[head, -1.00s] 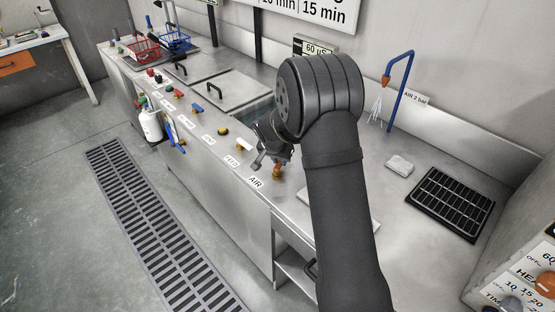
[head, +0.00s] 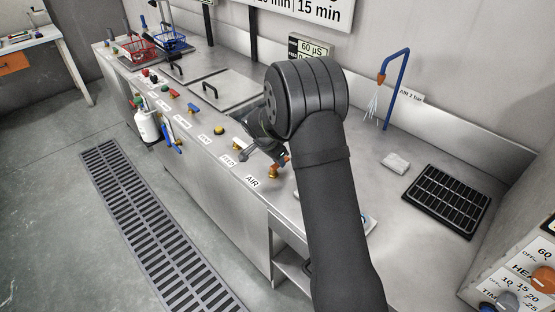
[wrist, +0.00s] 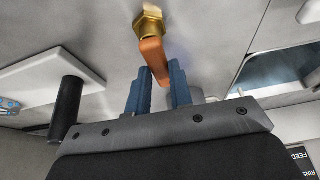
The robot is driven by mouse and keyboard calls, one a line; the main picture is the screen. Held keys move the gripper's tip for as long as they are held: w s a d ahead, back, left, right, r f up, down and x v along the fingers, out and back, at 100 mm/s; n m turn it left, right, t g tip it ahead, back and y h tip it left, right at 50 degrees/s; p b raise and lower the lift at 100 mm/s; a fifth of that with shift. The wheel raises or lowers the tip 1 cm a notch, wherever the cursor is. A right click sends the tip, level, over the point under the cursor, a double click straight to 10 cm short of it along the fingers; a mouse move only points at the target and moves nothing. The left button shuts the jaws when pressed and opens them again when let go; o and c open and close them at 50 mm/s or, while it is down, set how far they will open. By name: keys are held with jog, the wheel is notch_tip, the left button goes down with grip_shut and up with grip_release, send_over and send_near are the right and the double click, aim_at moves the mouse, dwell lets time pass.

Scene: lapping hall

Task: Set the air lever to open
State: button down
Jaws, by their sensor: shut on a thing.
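The air lever has an orange handle (head: 284,161) on a brass fitting (head: 273,173), beside the AIR label (head: 252,181) on the steel counter. In the wrist view the orange handle (wrist: 153,54) runs from the brass nut (wrist: 149,22) down between the blue fingers. My gripper (wrist: 161,86) is shut on the handle's free end. In the head view my gripper (head: 277,157) is largely hidden by my own wrist. The handle leans toward the back of the counter, to the right of its fitting.
Other valves, among them a yellow one (head: 220,130) and a blue one (head: 193,108), line the counter's front. A blue air pipe (head: 398,80) stands at the back. A black tray (head: 446,201) and a folded white cloth (head: 396,163) lie right. A floor grating (head: 150,225) runs left.

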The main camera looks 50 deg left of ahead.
jog(key=c, duration=1.3)
grip_release()
jog(key=shift+r, duration=0.1)
jog(key=v, duration=1.7)
jog(key=shift+r, duration=0.15)
jog(key=x, duration=1.7)
jog(key=shift+f, duration=0.3)
